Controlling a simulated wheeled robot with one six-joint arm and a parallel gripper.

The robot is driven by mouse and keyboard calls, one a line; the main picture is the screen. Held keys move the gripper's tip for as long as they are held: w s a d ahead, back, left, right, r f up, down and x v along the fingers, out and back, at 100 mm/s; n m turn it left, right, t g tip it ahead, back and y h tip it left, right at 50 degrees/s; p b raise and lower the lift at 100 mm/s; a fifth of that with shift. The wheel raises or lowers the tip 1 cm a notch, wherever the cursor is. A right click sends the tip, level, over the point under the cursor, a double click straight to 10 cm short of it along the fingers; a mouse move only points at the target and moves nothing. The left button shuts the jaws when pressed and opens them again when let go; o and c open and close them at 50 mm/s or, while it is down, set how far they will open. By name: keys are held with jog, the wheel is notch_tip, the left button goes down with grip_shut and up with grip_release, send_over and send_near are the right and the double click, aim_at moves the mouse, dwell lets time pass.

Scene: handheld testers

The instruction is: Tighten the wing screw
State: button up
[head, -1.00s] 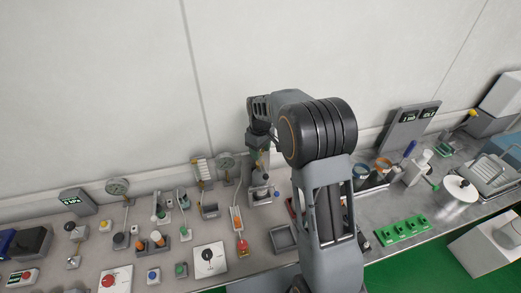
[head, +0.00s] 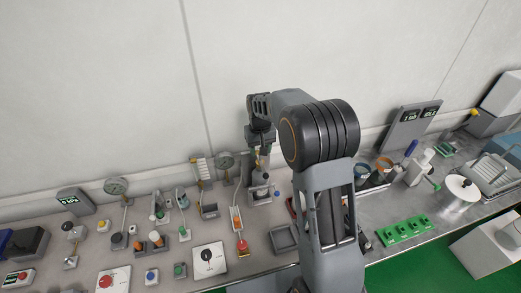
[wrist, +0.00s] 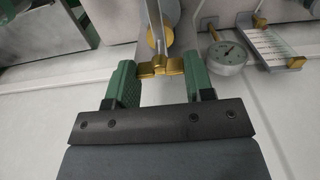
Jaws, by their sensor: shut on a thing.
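The brass wing screw (wrist: 161,68) sits between the two green fingers of my gripper (wrist: 159,62) in the wrist view. The fingers are shut on its wings, one on each side. A pale rod or post runs upward in the picture behind the screw, with a round brass part on it. In the head view my gripper (head: 260,150) points down over a small grey fixture (head: 261,188) at the back of the bench. The screw itself is too small to make out clearly there.
A round dial gauge (wrist: 226,55) and a scale plate (wrist: 275,47) stand to the right in the wrist view. In the head view, several testers crowd the bench left of the fixture, including a black-knob box (head: 208,258). An empty grey tray (head: 283,239) lies in front.

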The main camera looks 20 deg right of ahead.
jog(key=m, duration=0.4)
jog(key=shift+m+b, duration=0.3)
jog(key=m, duration=0.4)
jog(key=shift+m, duration=0.3)
jog(key=m, duration=0.4)
jog(key=shift+m+b, duration=0.3)
jog(key=shift+b, duration=0.1)
jog(key=shift+m, duration=2.1)
jog(key=o, duration=0.9)
jog(key=shift+r, duration=0.15)
notch_tip(320, 180, up, 14)
jog(key=shift+f+b, duration=0.2)
jog(key=shift+b, duration=0.25)
